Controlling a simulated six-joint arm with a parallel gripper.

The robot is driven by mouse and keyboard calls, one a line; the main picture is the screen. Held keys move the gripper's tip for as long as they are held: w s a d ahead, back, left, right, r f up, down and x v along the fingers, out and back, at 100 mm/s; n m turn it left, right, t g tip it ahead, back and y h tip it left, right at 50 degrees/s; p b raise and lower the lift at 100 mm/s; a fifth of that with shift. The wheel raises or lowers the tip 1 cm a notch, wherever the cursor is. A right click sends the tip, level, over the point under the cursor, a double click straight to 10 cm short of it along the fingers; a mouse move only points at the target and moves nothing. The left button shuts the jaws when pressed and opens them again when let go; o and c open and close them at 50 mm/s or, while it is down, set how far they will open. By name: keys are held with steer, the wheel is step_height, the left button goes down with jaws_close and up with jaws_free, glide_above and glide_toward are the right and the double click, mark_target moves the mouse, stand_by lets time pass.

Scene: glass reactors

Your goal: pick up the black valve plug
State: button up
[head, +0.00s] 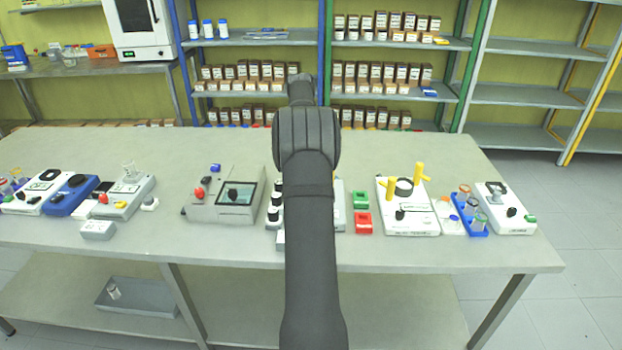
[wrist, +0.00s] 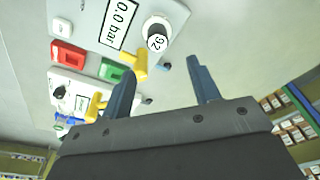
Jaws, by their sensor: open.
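I cannot single out the black valve plug for certain. In the wrist view a small dark piece (wrist: 147,100) shows between my fingers, partly hidden by the left one, and a dark piece (wrist: 164,63) lies beside the yellow handle (wrist: 139,66). A black knob (wrist: 60,91) sits on a white device farther off. In the head view black knobs stand on the white device with yellow handles (head: 400,214) and on the far-right device (head: 511,212). My gripper (wrist: 161,67) is open and empty, its two blue fingers apart. In the head view my arm hides it.
A unit with a "0.0 bar" display (wrist: 120,20) and a white cylinder marked 92 (wrist: 157,40) are close to my fingers. Red (head: 363,223) and green (head: 361,200) blocks and a blue vial rack (head: 467,213) stand on the table (head: 200,255). The table's back right is clear.

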steer(key=f, duration=0.4)
steer(key=shift+w+d, duration=0.2)
steer(key=shift+d, duration=0.05)
steer(key=shift+f, duration=2.6)
steer(key=c, duration=1)
